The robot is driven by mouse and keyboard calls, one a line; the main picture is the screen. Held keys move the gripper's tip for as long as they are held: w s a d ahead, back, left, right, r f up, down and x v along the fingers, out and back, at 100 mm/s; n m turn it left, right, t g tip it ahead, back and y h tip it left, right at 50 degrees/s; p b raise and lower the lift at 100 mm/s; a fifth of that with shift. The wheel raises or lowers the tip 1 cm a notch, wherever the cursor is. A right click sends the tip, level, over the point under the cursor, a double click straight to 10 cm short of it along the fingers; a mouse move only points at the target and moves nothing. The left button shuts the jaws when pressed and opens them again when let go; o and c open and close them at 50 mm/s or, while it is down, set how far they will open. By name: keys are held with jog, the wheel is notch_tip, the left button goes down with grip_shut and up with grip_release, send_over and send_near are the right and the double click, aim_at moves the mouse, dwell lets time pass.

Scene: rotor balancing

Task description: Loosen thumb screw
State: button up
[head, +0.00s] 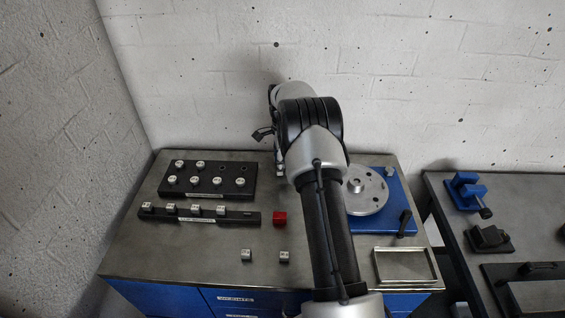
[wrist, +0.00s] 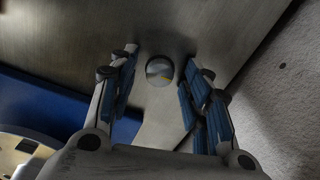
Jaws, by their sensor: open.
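A small round shiny metal knob (wrist: 159,71), which looks like the head of the thumb screw, shows in the wrist view. My gripper (wrist: 161,60) is open, with one blue-padded finger on each side of the knob. Gaps show between the knob and both fingers, so it is not gripped. In the head view my arm covers the knob. The round metal rotor disc (head: 366,197) lies on a blue base plate (head: 390,222) to the right of my arm. The disc's edge also shows at the lower left of the wrist view.
A black weight block (head: 209,188) and a black rail (head: 180,217) with small metal weights stand at the left. A metal tray (head: 405,280) sits at the front right. The wall is close behind.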

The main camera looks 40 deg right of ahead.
jog(key=shift+c, duration=0.4)
grip_shut()
